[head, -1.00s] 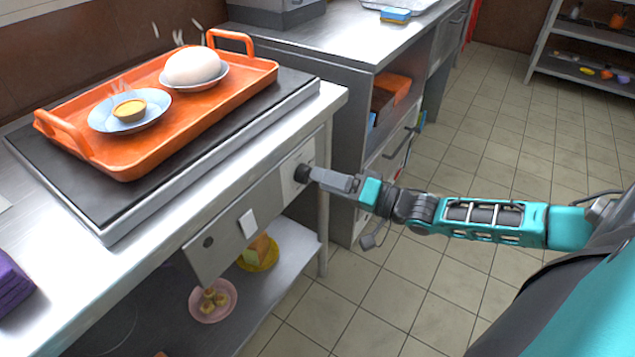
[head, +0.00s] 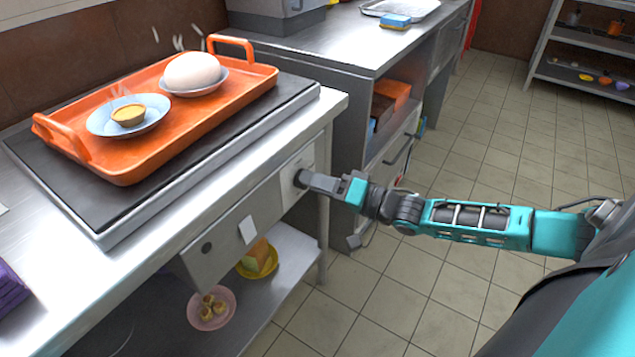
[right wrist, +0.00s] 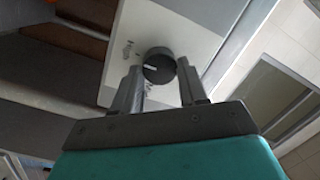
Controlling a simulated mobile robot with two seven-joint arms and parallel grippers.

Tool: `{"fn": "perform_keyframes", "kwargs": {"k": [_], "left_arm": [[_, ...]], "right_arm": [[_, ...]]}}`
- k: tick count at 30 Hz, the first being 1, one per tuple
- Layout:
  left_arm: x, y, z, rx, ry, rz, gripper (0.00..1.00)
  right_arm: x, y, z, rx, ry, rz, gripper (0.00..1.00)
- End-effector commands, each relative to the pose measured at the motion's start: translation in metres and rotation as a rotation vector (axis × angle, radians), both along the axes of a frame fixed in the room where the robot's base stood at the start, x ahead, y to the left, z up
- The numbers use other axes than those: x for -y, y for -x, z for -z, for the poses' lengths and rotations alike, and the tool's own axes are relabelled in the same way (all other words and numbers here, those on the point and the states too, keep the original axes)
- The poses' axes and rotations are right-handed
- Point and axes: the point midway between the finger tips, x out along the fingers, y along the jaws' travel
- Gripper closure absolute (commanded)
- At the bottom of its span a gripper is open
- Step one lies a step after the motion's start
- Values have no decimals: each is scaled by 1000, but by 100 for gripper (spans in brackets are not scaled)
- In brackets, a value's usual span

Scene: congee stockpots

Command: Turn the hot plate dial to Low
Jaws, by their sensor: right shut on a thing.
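The hot plate (head: 85,200) is a dark flat slab on the steel counter. Its round black dial (head: 300,178) is on the front panel at the right end, mostly covered by my gripper in the head view. My right gripper (head: 309,181) is shut on the dial. In the right wrist view the dial (right wrist: 158,66) is between the two fingertips, with a short white pointer mark on its face. Small markings show on the pale plate (right wrist: 125,58) beside it, too blurred to read. My left gripper is in neither view.
An orange tray (head: 215,115) on the hot plate carries a plate with a tart and a bowl with a white bun. A lower shelf (head: 290,250) holds a pink plate and a yellow plate. A drawer cabinet (head: 345,170) stands behind my gripper. The tiled floor is clear.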

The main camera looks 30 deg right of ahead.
Motion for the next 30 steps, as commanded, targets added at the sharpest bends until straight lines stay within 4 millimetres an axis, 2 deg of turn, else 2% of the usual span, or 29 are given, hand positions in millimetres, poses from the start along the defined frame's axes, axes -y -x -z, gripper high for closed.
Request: {"fn": "perform_keyframes", "kwargs": {"k": [1,6,17,30], "left_arm": [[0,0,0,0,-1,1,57],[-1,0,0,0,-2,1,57],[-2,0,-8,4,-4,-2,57],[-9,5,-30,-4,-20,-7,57]], "right_arm": [[0,0,0,0,0,0,74],[0,0,0,0,0,0,88],[-1,0,-3,29,68,-1,88],[-1,1,-6,164,397,1,88]]}}
